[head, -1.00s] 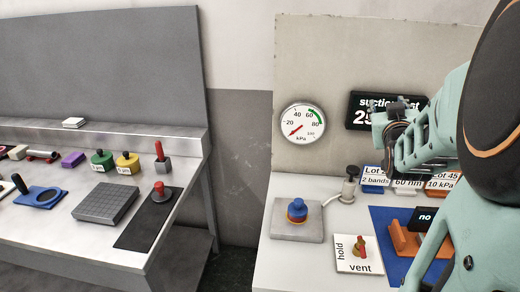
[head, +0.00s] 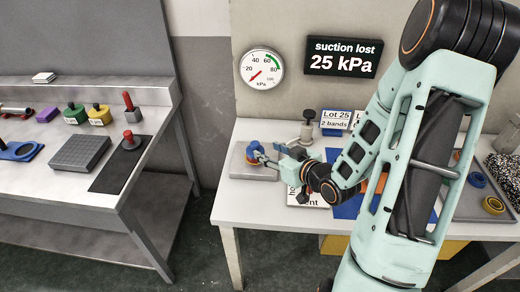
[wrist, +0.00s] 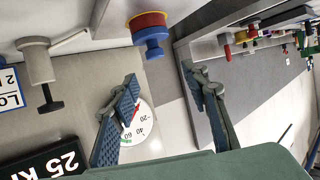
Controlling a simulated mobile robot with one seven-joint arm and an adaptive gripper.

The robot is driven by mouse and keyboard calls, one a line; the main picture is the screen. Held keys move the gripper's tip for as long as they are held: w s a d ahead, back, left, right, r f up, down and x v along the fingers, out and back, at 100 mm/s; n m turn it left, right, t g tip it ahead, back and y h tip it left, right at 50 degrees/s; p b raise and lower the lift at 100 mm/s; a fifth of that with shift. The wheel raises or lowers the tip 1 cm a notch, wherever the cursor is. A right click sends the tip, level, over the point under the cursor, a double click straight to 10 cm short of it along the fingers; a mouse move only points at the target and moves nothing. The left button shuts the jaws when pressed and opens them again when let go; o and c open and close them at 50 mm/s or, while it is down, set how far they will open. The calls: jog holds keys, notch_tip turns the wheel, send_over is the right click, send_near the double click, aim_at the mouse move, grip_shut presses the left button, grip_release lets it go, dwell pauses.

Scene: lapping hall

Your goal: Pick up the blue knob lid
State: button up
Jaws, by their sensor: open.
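The blue knob lid (head: 254,147) sits on a round base with a red and yellow band, on the grey plate (head: 237,165) at the left of the right-hand table. It also shows at the top of the inverted wrist view (wrist: 152,42), with the red band (wrist: 148,20) beyond it. My gripper (head: 264,158) is at the lid's right side in the head view and partly covers its surroundings. In the wrist view my gripper (wrist: 160,84) is open, its fingers wide apart and empty. The lid lies beyond the fingertips; contact cannot be told in the head view.
A black-knobbed grey valve (head: 307,130) stands just right of the plate, behind my gripper. A lot card (head: 335,118), a gauge (head: 262,69) and a display reading "suction lost 25 kPa" (head: 341,57) are behind. My arm hides much of the table. A gap separates the left bench (head: 135,180).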

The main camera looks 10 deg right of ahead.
aim_at(257, 145)
jog(key=x, duration=0.4)
jog(key=shift+w+a+f, duration=0.1)
jog(key=shift+a+f, duration=0.05)
jog(key=shift+d+f+p+x, duration=0.1)
jog(key=shift+d+p+x, duration=0.15)
jog(key=shift+x, duration=1.3)
jog(key=shift+d+f+p+x, duration=0.1)
jog(key=shift+d+x, duration=0.1)
jog(key=shift+x, duration=1.3)
jog(key=shift+c, duration=0.4)
jog(key=shift+w, duration=0.1)
grip_shut()
